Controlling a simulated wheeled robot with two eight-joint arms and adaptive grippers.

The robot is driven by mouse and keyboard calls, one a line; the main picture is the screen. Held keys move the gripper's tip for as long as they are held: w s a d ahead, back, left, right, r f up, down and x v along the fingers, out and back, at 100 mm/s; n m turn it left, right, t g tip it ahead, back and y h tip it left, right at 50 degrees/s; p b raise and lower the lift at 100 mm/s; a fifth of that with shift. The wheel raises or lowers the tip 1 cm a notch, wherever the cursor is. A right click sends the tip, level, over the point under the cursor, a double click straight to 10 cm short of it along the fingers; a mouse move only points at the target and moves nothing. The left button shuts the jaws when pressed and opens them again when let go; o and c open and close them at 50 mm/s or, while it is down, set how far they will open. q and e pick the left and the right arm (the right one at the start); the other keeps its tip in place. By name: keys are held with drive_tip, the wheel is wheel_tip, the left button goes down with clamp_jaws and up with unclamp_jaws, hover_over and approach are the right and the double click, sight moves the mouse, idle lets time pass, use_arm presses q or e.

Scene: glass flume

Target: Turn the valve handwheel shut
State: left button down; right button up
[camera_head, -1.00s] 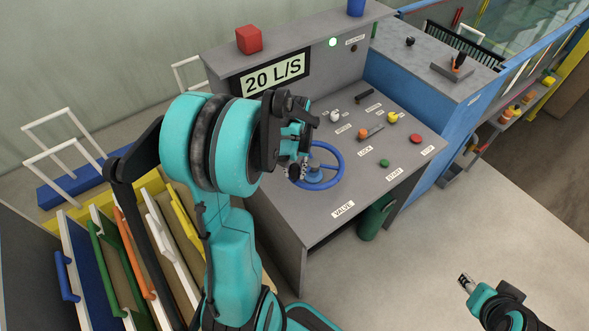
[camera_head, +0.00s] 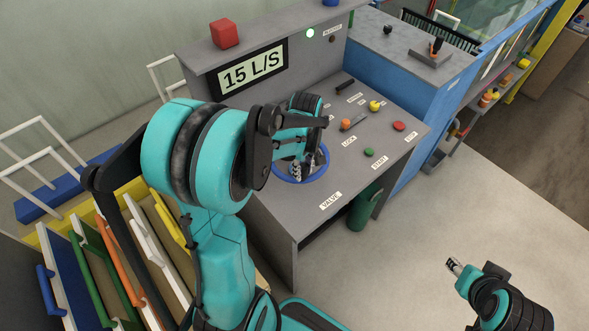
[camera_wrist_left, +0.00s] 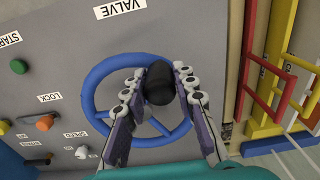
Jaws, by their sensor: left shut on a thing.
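The blue valve handwheel (camera_head: 300,181) lies on the sloped grey panel by the VALVE label, mostly hidden by my left gripper (camera_head: 309,165). In the left wrist view, the blue rim and spokes of the handwheel (camera_wrist_left: 92,92) show around the fingers. My left gripper (camera_wrist_left: 158,84) is shut on a black knob (camera_wrist_left: 160,82) that stands up at the wheel. My right gripper (camera_head: 454,266) hangs over the floor at the lower right, away from the panel; its finger gap is too small to make out. The display (camera_head: 255,76) reads 15 L/S.
On the panel, right of the wheel, are a green button (camera_head: 369,152), a red button (camera_head: 399,126), an orange knob (camera_head: 346,123) and a yellow knob (camera_head: 375,105). A rack of coloured boards (camera_head: 110,260) stands at the left.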

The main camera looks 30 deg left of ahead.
use_arm(q)
drive_tip(key=w+d+n, duration=0.1)
drive_tip(key=n, duration=0.1)
drive_tip(key=shift+w+d+n, duration=0.35)
drive_tip(key=shift+w+n, duration=0.05)
drive_tip(key=shift+w+d+n+b, duration=0.35)
drive_tip(key=shift+w+n, duration=0.4)
drive_tip(key=shift+n, duration=0.25)
drive_tip(key=shift+w+d, duration=0.15)
drive_tip(key=shift+w, duration=0.05)
drive_tip(key=shift+w+d, duration=0.15)
drive_tip(key=shift+w, duration=0.4)
drive_tip(key=c, duration=1.2)
unclamp_jaws()
wheel_tip(320, 180, up, 12)
